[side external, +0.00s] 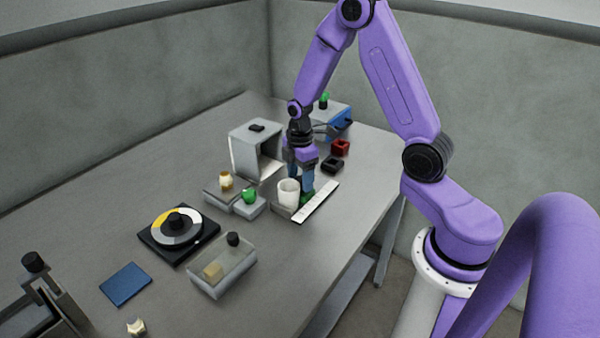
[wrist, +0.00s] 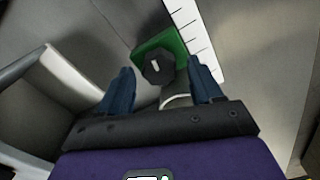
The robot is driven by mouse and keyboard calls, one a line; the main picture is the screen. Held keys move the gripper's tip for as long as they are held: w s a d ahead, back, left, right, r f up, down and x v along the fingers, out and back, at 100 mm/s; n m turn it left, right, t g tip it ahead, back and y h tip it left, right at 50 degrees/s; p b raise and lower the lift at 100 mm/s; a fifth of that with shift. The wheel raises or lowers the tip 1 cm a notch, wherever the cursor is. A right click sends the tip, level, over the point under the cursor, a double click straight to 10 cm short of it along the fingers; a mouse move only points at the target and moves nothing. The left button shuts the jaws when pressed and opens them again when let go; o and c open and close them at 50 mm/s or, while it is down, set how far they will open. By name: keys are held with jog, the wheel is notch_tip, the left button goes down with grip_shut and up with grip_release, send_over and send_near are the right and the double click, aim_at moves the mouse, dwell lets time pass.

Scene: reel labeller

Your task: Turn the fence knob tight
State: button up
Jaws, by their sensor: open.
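The fence knob (wrist: 157,68) is dark and lobed, with a pale mark on top. It sits on a green fence block (wrist: 173,45) beside a white ruled scale (wrist: 196,32) in the wrist view. My gripper (wrist: 160,68) is open, with one blue finger on each side of the knob and a visible gap to it. I cannot tell how far down the fingers reach. In the side view my gripper (side external: 304,178) points down above the green block (side external: 306,197), beside the scale (side external: 318,202); the knob is hidden there.
A white cup (side external: 288,193) stands close left of my gripper. A grey open box (side external: 250,152) is behind it, and dark (side external: 332,165) and red (side external: 340,148) blocks are to the right. A green knob (side external: 250,196) and a clear bin (side external: 222,268) lie nearer the camera.

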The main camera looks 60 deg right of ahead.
aim_at(301, 179)
jog(key=shift+r, duration=0.1)
notch_tip(301, 179, up, 17)
dwell(0.5)
jog(key=shift+r, duration=0.1)
notch_tip(301, 179, down, 18)
jog(key=n, duration=0.5)
jog(key=shift+s+r, duration=0.15)
jog(key=shift+r, duration=0.05)
dwell(0.5)
jog(key=shift+c, duration=0.3)
jog(key=c, duration=1)
